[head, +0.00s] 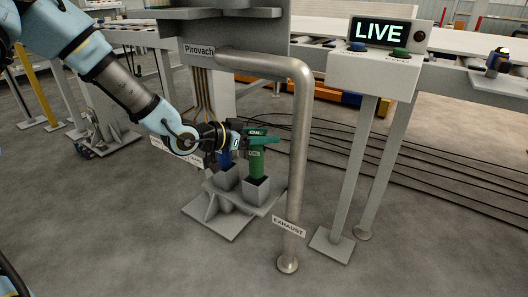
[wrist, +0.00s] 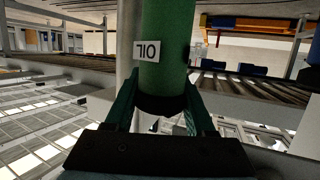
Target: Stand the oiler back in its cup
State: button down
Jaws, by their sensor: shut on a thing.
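The green oiler (head: 257,165) is upright in the head view, with its lower end at the mouth of the right grey cup (head: 257,195). I cannot tell whether its base is inside the cup or just above it. My gripper (head: 258,138) is shut on the oiler's upper part, coming from the left. In the wrist view the oiler (wrist: 168,45) shows as a green cylinder with a white OIL label upside down and a black band between my green fingers (wrist: 160,108). The inside of the cup is hidden.
A blue item (head: 226,158) stands in the left cup (head: 224,181), close beside the oiler. A vertical exhaust pipe (head: 299,160) rises just right of the cup stand (head: 218,222). A control box (head: 375,72) reading LIVE stands farther right. Dark cables (head: 400,165) cross the floor behind.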

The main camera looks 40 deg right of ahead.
aim_at(256, 163)
jog(key=shift+f+b, duration=0.4)
jog(key=shift+f, duration=1.4)
jog(key=shift+c, duration=1.2)
grip_release()
